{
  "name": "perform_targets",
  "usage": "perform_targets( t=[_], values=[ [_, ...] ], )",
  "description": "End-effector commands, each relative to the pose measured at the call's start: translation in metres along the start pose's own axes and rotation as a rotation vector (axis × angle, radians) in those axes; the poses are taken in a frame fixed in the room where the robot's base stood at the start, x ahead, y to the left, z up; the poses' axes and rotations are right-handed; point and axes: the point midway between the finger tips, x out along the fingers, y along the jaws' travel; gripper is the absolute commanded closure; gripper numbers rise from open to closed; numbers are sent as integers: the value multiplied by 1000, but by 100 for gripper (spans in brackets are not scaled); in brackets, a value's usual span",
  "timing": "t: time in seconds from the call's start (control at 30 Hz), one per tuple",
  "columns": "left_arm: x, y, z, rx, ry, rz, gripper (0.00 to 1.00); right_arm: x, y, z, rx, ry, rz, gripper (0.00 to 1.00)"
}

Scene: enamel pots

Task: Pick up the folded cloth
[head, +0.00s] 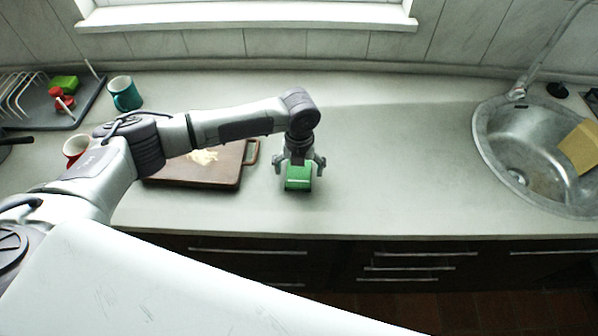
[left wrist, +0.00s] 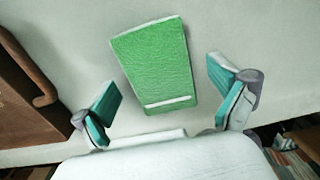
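The folded cloth is a green block-like piece (head: 298,183) with a pale stripe near one end, lying on the counter right of the cutting board. It also shows in the left wrist view (left wrist: 155,65). My left gripper (head: 299,168) is directly over it, pointing down. In the left wrist view its teal-padded fingers (left wrist: 168,105) are spread wide, one to each side of the cloth's near end, and nothing is between them in contact. My right gripper is in neither view.
A brown cutting board (head: 232,179) with a handle lies just left of the cloth. A teal mug (head: 125,94), a red mug (head: 76,148) and a dish rack (head: 40,105) stand further left. A steel sink (head: 500,150) with a tan cloth (head: 580,148) is at right. The counter between is clear.

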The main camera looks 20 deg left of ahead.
Motion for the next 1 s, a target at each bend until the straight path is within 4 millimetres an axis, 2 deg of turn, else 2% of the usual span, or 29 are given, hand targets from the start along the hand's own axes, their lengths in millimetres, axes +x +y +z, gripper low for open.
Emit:
perform_targets(
  t=[0.03, 0.07, 0.37, 0.77, 0.87, 1.0],
  values=[
    [0, 0, 0, 0, 0, 0, 11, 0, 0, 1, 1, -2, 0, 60],
    [0, 0, 0, 0, 0, 0, 16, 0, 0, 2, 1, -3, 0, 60],
    [0, 0, 0, -1, 0, 0, 66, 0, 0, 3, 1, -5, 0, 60],
    [-8, 0, 1, -1, -2, -2, 67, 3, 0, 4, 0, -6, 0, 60],
    [-19, 0, 1, -1, -4, -3, 67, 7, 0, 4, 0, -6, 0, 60],
    [-43, -2, 0, 2, -5, -4, 67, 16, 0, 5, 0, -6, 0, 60]
  ],
)
